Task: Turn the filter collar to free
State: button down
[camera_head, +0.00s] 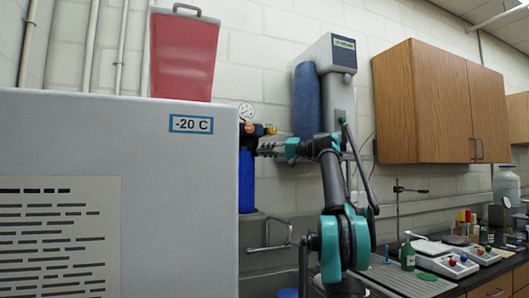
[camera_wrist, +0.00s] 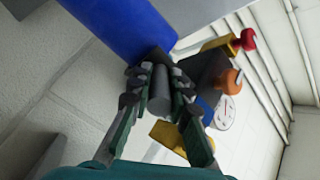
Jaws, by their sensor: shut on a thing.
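A dark grey round part (camera_wrist: 160,92), which appears to be the filter collar, sits between my fingers in the wrist view. My gripper (camera_wrist: 160,90) is shut on it, with a finger on each side. It joins a dark block next to a blue cylinder (camera_wrist: 118,25). In the head view my gripper (camera_head: 268,148) reaches left to the assembly above the blue cylinder (camera_head: 247,182); the collar itself is too small to make out there. Whether it is locked or free cannot be told.
The wrist view shows a red-tipped yellow fitting (camera_wrist: 228,43) and a yellow block (camera_wrist: 168,136). A large grey freezer (camera_head: 120,130) fills the left; wooden cabinets (camera_head: 430,105) hang right.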

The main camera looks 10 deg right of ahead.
jog(key=shift+w, duration=0.1)
dwell(0.5)
jog(key=c, duration=1.4)
grip_release()
